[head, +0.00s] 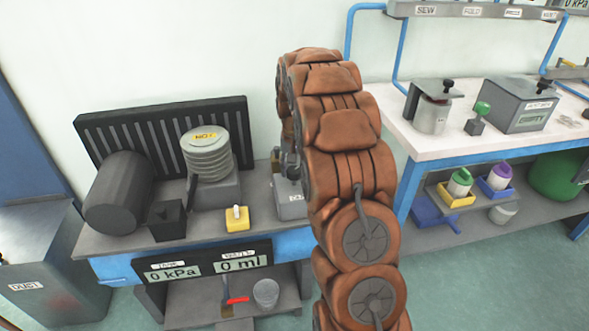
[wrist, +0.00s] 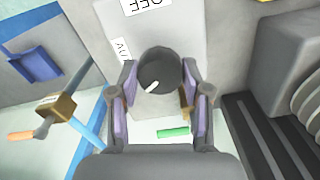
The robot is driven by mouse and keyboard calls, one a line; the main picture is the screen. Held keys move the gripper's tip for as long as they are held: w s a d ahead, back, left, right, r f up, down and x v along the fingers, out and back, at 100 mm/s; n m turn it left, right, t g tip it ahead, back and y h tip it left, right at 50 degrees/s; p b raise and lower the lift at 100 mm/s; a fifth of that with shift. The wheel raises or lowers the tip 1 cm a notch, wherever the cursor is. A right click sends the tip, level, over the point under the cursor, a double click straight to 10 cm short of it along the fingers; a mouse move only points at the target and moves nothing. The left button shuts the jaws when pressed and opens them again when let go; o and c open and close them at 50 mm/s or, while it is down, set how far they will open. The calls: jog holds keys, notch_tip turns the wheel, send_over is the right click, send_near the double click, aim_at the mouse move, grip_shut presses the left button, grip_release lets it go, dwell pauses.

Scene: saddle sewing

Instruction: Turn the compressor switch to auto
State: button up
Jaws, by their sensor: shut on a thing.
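The compressor switch is a dark round knob (wrist: 160,66) with a white pointer mark on a pale grey panel (wrist: 180,30). The pointer slants toward the lower left in the wrist view. A white label reading OFF, seen upside down, is above the knob. Another label is at its left, partly covered and hard to read. My gripper (wrist: 159,80) has its two fingers closed on either side of the knob. In the head view a grey box with a small label (head: 291,207) shows beside my arm, which hides most of it and the gripper tips.
A green strip (wrist: 173,132) lies below the knob in the wrist view. A black tank (head: 118,193), a ribbed cylinder (head: 207,157) and a yellow block (head: 237,219) stand on the left bench. A white-topped workbench (head: 400,135) is at the right.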

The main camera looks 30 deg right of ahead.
aim_at(294, 170)
jog(key=m, duration=0.6)
jog(key=shift+m, duration=0.4)
dwell(0.3)
jog(key=o, duration=1.2)
jog(key=shift+c, duration=0.2)
jog(key=shift+r, duration=0.1)
notch_tip(294, 170, up, 12)
dwell(0.4)
